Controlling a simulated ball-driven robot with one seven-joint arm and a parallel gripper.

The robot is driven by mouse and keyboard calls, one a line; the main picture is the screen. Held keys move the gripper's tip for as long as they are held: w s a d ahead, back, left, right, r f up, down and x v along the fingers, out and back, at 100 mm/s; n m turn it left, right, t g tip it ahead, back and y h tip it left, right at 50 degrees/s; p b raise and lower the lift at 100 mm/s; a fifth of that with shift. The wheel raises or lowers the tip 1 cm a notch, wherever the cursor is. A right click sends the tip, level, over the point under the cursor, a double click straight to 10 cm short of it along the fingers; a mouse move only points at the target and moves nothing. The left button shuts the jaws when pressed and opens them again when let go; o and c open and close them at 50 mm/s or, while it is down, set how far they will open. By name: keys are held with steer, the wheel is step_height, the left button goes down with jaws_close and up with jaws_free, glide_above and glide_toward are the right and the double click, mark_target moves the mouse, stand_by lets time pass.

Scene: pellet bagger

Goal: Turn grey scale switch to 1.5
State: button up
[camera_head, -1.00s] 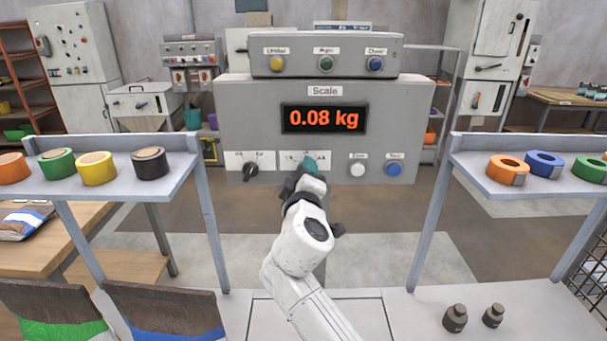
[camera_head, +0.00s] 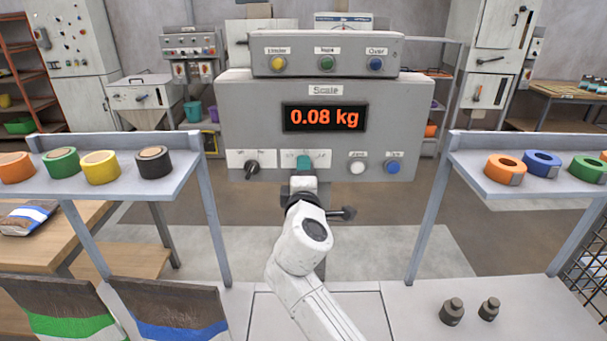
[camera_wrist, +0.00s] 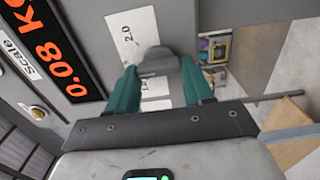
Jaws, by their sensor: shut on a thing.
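The grey scale switch (camera_wrist: 158,60) shows in the wrist view between the teal fingers of my gripper (camera_wrist: 160,82). The fingers are closed on its two sides. A white label beside it reads 2.0; other marks are partly covered, and I cannot read the switch's setting. In the head view my gripper (camera_head: 303,160) is at the middle of the lower panel of the grey scale box (camera_head: 230,125) and hides the switch. The red display (camera_head: 324,117) reads 0.08 kg.
A black knob (camera_head: 252,168) is left of my gripper; a white button (camera_head: 357,167) and a blue button (camera_head: 392,167) are to its right. Shelves with tape rolls stand left (camera_head: 110,183) and right (camera_head: 510,186). Two dark weights (camera_head: 452,311) stand at lower right.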

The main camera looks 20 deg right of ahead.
steer(key=shift+f, duration=0.1)
steer(key=o, duration=1)
steer(key=shift+o, duration=0.2)
steer(key=b+v, duration=0.1)
steer(key=v, duration=0.9)
steer(key=shift+s+a+b, duration=0.15)
steer(key=shift+s+b, duration=0.2)
steer(key=shift+s, duration=0.05)
steer(key=s+d+f+m+g+y, duration=0.1)
steer(key=s+d+f+m+g, duration=0.4)
steer(key=s+f, duration=0.45)
steer(key=s+d+f+m+g, duration=0.4)
steer(key=s+d+f, duration=0.15)
steer(key=f, duration=0.75)
steer(key=s+f+m+g+y, duration=0.2)
steer(key=s+f+m+g, duration=0.1)
steer(key=s, duration=0.9)
steer(key=s+f+m+g+y, duration=0.2)
steer(key=s+f, duration=0.4)
steer(key=s, duration=0.6)
steer(key=shift+d+f+m+g, duration=0.3)
steer(key=shift+d+m+g, duration=0.2)
steer(key=shift+g, duration=0.6)
